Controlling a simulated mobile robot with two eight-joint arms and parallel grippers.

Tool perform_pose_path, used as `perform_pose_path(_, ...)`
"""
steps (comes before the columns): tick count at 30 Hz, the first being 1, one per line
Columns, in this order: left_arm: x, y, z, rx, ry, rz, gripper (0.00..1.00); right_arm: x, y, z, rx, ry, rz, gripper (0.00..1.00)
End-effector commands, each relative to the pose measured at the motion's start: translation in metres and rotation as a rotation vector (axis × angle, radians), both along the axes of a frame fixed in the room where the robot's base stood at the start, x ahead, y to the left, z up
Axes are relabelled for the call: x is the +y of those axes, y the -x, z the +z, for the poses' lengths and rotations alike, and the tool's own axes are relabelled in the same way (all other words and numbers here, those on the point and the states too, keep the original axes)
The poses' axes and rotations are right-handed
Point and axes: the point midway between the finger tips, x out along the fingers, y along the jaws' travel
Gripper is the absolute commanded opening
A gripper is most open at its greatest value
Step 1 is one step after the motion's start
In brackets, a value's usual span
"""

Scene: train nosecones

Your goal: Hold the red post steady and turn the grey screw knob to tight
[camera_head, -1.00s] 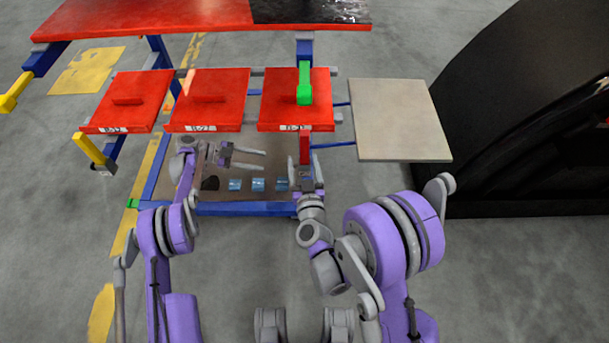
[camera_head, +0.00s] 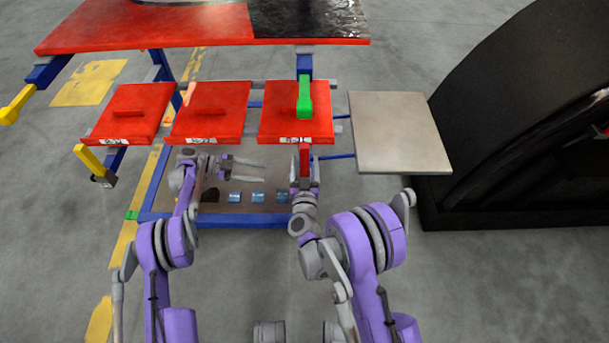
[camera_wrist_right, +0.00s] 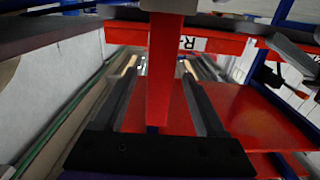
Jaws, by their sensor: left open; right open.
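The red post (camera_head: 304,158) is a short upright bar below the front edge of the right red panel. My right gripper (camera_head: 304,172) is at the post with its fingers apart. In the right wrist view the red post (camera_wrist_right: 165,75) runs between the two dark fingers of my right gripper (camera_wrist_right: 158,78), with a gap visible on each side. My left gripper (camera_head: 262,168) is open and empty, to the left of the post, its fingers pointing right. I cannot make out the grey screw knob in either view.
Three red panels (camera_head: 205,115) sit on the blue-framed rack, with a green handle (camera_head: 305,98) over the right one. A beige board (camera_head: 400,130) is at right. A lower brown tray (camera_head: 222,203) holds small blue blocks. A large black body stands far right.

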Motion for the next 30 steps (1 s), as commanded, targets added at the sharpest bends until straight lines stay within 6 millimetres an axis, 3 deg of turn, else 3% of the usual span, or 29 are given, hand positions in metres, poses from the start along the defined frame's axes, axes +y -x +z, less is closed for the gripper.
perform_pose_path(6,0.000,0.000,0.000,0.000,0.000,0.000,0.50,0.000,-0.015,0.000,0.000,0.000,0.000,0.72)
perform_pose_path(14,0.000,0.000,0.000,0.000,0.000,0.000,0.50,0.000,-0.016,0.000,0.000,0.000,0.001,0.72)
perform_pose_path(26,0.000,0.000,0.000,0.000,0.000,0.000,0.50,0.000,-0.016,0.000,0.000,0.000,0.001,0.04)
perform_pose_path(27,0.000,0.000,0.000,0.000,0.000,0.000,0.50,0.000,-0.016,0.000,0.000,0.000,0.001,0.00)
perform_pose_path(30,0.000,0.000,0.000,0.000,0.000,0.000,0.50,0.000,-0.016,0.000,0.000,0.000,0.001,0.00)
